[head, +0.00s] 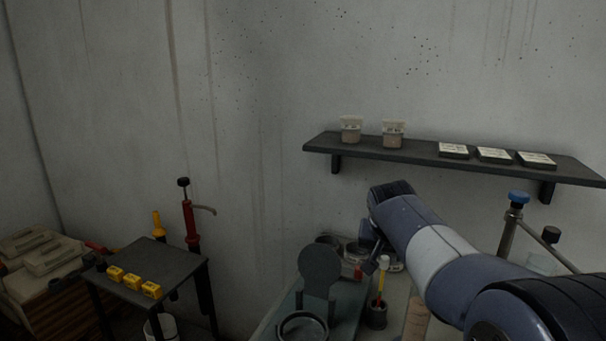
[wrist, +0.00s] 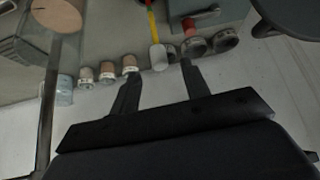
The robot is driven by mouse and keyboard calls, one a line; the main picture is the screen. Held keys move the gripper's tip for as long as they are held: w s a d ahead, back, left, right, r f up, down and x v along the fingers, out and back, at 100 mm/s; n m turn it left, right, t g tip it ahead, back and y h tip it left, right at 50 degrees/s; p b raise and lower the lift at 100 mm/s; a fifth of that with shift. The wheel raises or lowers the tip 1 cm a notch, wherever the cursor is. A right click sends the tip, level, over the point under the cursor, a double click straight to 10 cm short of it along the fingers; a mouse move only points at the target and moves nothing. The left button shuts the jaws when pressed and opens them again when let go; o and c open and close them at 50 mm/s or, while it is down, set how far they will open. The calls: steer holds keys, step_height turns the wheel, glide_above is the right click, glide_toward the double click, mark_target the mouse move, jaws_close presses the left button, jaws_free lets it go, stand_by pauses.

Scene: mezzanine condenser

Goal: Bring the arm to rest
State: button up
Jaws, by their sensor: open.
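My arm (head: 435,250) reaches in from the lower right of the head view, raised over the bench, its wrist at the upper left end. My gripper shows in the wrist view (wrist: 160,70), with its two dark fingers spread apart. Nothing is held between them. Beyond the fingertips lie the bench top and the small containers on it. In the head view the gripper is small and mostly hidden by the wrist, so its exact height over the bench cannot be told.
A wall shelf (head: 350,152) with two jars (head: 393,133) and several flat boxes is behind the arm. A cup (head: 376,317) with a yellow-and-red stick and a dark round disc (head: 320,268) stand below. A side table (head: 165,262) with yellow blocks is left. Wall space above is clear.

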mark_target(385, 256)
steer(key=x, duration=0.5)
steer(key=shift+w+d+f, duration=0.1)
steer(key=shift+w+f, duration=0.05)
steer(key=shift+f, duration=0.05)
steer(key=shift+w+r+p, duration=0.2)
steer(key=shift+w+p, duration=0.05)
steer(key=shift+p, duration=0.35)
steer(key=shift+r+p, duration=1.65)
steer(key=shift+r, duration=0.5)
steer(key=shift+f, duration=0.1)
